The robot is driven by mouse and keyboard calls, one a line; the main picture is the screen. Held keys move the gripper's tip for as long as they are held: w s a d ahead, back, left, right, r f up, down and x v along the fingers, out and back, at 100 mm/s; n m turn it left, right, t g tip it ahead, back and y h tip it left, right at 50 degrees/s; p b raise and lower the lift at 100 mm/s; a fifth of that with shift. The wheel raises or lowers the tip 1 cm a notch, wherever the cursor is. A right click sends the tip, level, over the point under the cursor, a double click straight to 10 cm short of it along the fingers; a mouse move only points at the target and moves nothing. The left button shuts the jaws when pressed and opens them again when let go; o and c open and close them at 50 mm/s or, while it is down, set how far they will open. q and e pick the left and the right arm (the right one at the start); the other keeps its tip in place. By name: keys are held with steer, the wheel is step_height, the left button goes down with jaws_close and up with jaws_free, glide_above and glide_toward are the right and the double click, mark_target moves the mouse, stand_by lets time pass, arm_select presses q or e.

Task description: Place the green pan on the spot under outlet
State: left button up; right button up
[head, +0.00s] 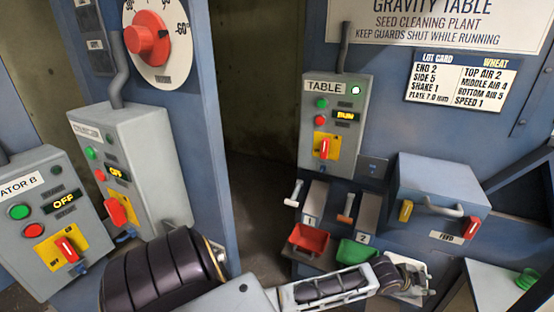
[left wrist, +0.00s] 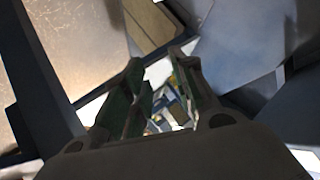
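The green pan (head: 357,252) sits low at the front of the gravity table, below the outlet marked 2 (head: 367,216). Its lower edge is partly hidden by my left arm. My left gripper (head: 418,277) is just to the right of the green pan, apart from it as far as I can see. In the left wrist view its two fingers (left wrist: 165,100) stand apart with a bright gap between them, and no pan is clear between them. My right gripper is not in view.
A red pan (head: 309,238) sits below the outlet marked 1 (head: 315,203). A grey feed box (head: 440,185) with a handle juts out above my gripper. A small green object (head: 528,278) is on a pale surface at the right. Control boxes stand at the left.

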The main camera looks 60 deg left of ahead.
arm_select(q)
steer(key=s+a+f+n+g+y, duration=0.1)
steer(key=s+a+f+n, duration=0.15)
steer(key=s+f, duration=0.7)
steer(key=s+a+f+n+g+y, duration=0.1)
steer(key=s+a+f+g, duration=0.2)
steer(key=f, duration=1.2)
steer(key=s+a+f+n+y, duration=0.1)
steer(key=s+a+f+n, duration=0.15)
steer(key=s+f, duration=0.7)
steer(key=s+a+f+g, duration=0.1)
steer(key=s+f, duration=0.5)
steer(key=s, duration=0.5)
steer(key=s+a+f+n+g, duration=0.1)
steer(key=s+f+g, duration=0.1)
steer(key=s+f, duration=0.5)
steer(key=s+a+f+g, duration=0.1)
steer(key=s+f, duration=0.6)
steer(key=s, duration=0.9)
steer(key=shift+s+a+g+y, duration=0.3)
steer(key=shift+s+g, duration=0.1)
steer(key=shift+g, duration=0.2)
steer(key=shift+s, duration=0.1)
